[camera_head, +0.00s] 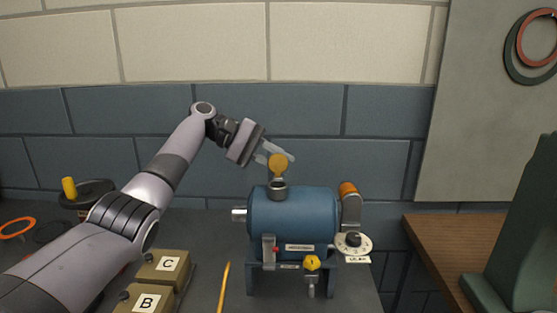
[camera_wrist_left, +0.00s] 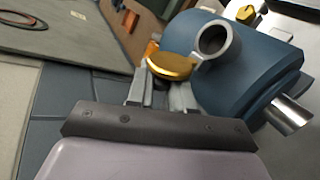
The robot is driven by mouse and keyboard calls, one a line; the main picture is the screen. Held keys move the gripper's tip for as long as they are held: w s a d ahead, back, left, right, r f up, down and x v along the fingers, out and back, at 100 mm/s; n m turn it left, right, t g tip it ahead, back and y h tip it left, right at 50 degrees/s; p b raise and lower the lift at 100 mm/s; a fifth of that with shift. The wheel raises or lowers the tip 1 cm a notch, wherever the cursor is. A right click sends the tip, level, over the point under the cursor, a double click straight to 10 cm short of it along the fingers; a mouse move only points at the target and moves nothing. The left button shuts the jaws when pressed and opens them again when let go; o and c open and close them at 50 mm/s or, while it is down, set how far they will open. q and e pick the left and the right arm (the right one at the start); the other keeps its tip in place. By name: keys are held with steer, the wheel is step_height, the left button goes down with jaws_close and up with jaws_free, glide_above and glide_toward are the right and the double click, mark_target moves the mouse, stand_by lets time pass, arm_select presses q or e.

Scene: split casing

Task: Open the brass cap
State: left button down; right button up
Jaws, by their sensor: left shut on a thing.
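The brass cap (camera_head: 278,164) stands raised above the grey filler neck (camera_head: 278,189) on top of the blue casing (camera_head: 292,218). In the left wrist view the cap (camera_wrist_left: 171,67) sits beside the neck (camera_wrist_left: 214,40), whose round mouth is uncovered. A small grey piece seems to link cap and neck. My left gripper (camera_head: 277,154) comes in from the upper left and is shut on the cap, with a finger on either side of it in the left wrist view. My right gripper is not in view.
An orange-ended elbow (camera_head: 348,190) and a white dial (camera_head: 353,244) sit on the casing's right. Boxes marked C (camera_head: 167,266) and B (camera_head: 150,298) and a yellow pencil-like rod (camera_head: 224,286) lie in front left. A wooden table (camera_head: 440,240) is at right.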

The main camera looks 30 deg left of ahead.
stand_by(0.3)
arm_select(q)
steer(key=c, duration=1.1)
jaws_free()
steer(key=shift+o, duration=0.2)
steer(key=v, duration=0.7)
